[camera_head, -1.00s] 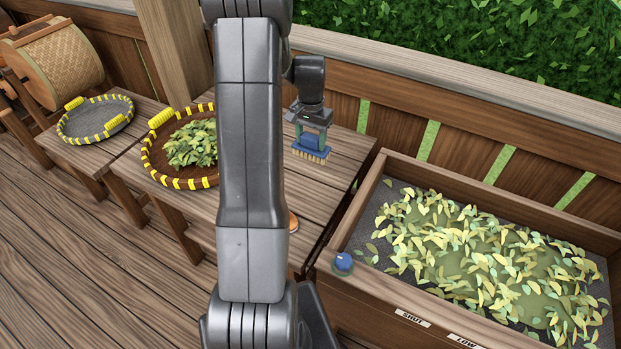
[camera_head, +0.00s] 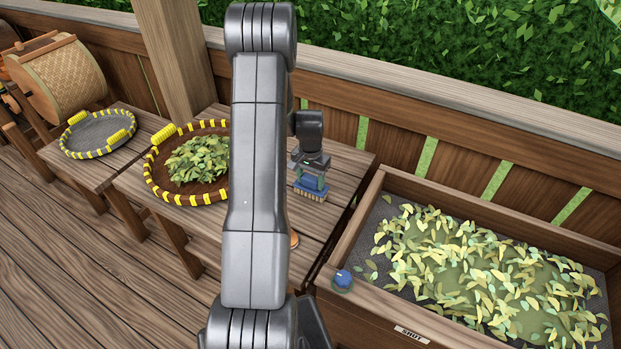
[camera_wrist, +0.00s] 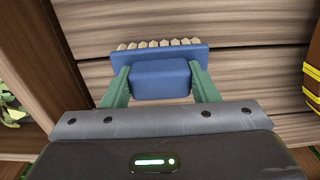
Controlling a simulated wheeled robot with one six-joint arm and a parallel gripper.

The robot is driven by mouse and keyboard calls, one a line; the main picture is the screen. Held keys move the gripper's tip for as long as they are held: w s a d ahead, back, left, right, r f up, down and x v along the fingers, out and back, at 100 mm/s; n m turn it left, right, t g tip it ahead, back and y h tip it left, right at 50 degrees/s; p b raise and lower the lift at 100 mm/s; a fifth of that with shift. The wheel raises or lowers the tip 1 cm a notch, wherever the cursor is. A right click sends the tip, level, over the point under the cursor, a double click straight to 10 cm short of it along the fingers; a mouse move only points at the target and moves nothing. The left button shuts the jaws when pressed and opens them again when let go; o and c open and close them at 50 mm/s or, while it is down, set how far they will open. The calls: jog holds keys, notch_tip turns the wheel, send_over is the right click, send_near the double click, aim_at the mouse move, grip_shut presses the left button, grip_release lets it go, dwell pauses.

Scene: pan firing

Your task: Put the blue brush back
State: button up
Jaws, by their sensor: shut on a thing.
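The blue brush (camera_head: 311,190) has a blue back and handle block and pale bristles pointing down. It is at the right part of the wooden table (camera_head: 338,205), right of my upright arm link. My gripper (camera_head: 310,178) is shut on the brush's blue block from above. In the wrist view the brush (camera_wrist: 160,78) sits between the two green fingers of my gripper (camera_wrist: 160,88), bristles on the far side. The bristles look at or very close to the tabletop; I cannot tell whether they touch.
A round tray with yellow-wrapped rim (camera_head: 158,185) holds leaves on the table's left. An empty grey tray (camera_head: 98,135) lies on a lower table. A wooden bin of leaves (camera_head: 345,232) with a blue knob (camera_head: 342,278) stands at right. An orange item (camera_head: 294,240) is partly hidden by my arm.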

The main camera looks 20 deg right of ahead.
jog(key=shift+f+b, duration=0.3)
jog(key=o, duration=1.6)
jog(key=shift+r, duration=0.1)
jog(key=shift+r+p, duration=0.15)
jog(key=shift+p, duration=0.35)
